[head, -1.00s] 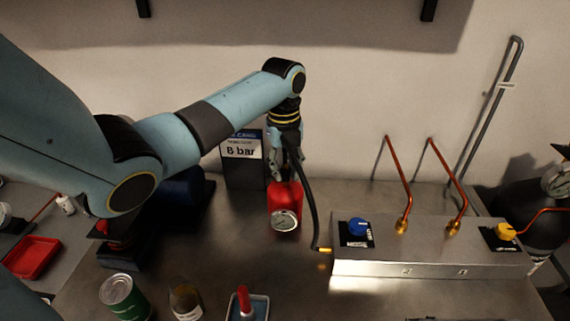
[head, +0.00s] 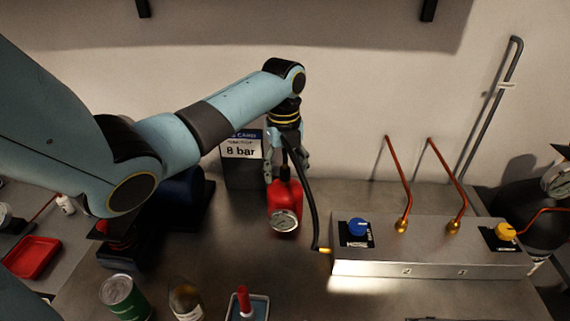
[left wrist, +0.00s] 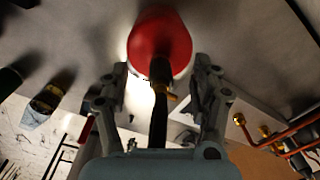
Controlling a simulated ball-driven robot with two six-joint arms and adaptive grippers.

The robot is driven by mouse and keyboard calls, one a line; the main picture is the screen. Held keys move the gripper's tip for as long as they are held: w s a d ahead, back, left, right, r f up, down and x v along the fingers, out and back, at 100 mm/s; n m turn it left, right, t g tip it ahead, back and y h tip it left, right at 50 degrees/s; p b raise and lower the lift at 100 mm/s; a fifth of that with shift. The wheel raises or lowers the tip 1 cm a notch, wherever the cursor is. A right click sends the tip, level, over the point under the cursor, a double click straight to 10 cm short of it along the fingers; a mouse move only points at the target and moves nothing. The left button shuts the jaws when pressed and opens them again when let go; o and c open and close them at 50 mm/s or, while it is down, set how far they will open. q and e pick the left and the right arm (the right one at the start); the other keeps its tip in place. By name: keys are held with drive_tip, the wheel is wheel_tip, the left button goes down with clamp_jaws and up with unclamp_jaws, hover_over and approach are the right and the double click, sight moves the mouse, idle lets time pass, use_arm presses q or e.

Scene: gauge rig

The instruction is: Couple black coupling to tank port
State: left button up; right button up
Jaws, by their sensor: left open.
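A red tank (head: 285,204) with a round gauge (head: 284,220) on its front stands left of the metal block. In the left wrist view the tank (left wrist: 160,38) is at the top. The black coupling (left wrist: 160,68) is at the tank's top, in line with it. It shows dark above the tank in the head view (head: 285,173). Whether it is fully seated on the port is hidden. My left gripper (head: 287,168) is open, its fingers on either side of the coupling and apart from it, as the left wrist view (left wrist: 162,88) shows. My right gripper is out of view.
A black hose (head: 313,212) loops down to a brass fitting (head: 324,250) at the metal block (head: 430,270). The block carries a blue knob (head: 357,226), a yellow knob (head: 505,231) and copper pipes (head: 398,175). A can (head: 124,297) and a jar (head: 185,298) stand in front.

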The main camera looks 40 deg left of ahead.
use_arm(q)
wheel_tip(320, 180, up, 11)
drive_tip(key=shift+r, duration=0.1)
drive_tip(key=shift+s+r, duration=0.1)
drive_tip(key=shift+r, duration=0.3)
